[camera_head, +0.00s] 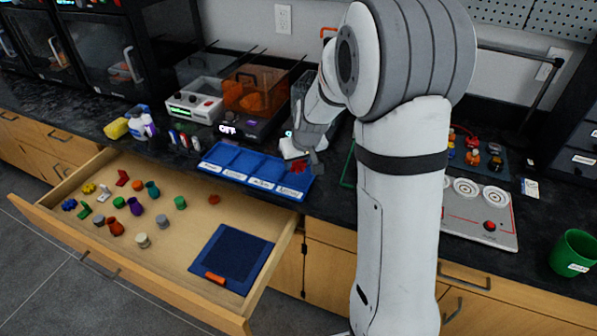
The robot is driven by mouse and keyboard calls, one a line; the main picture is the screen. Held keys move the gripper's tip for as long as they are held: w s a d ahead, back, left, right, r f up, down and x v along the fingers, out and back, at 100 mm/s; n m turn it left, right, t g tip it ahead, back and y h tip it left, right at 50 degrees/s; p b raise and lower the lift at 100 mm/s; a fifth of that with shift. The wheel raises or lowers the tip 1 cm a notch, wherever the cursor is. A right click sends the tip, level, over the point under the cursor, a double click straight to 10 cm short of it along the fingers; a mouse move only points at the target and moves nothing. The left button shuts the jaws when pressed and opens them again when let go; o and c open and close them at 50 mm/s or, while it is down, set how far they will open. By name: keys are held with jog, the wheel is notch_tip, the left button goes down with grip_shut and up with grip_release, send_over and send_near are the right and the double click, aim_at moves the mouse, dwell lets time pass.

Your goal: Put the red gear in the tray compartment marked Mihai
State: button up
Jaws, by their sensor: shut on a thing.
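The red gear (297,167) is a small red piece at my gripper (302,160), partly hidden by it. My gripper is shut on the gear at the right end of the blue tray (246,162). The gear appears over or inside the rightmost compartment; I cannot tell its height or whether it touches the tray. The tray lies on the black counter with a row of compartments and white labels along its front. The label writing is too small to read, so I cannot tell which is Mihai. The other compartments look empty.
An open drawer (165,258) below holds several small coloured parts and a dark blue mat (232,255). A green cup (573,253) stands far right.

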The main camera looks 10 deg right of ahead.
aim_at(300, 168)
jog(key=shift+f, duration=1.95)
jog(key=shift+f+b, duration=0.15)
jog(key=shift+b, duration=0.2)
jog(key=o, duration=0.7)
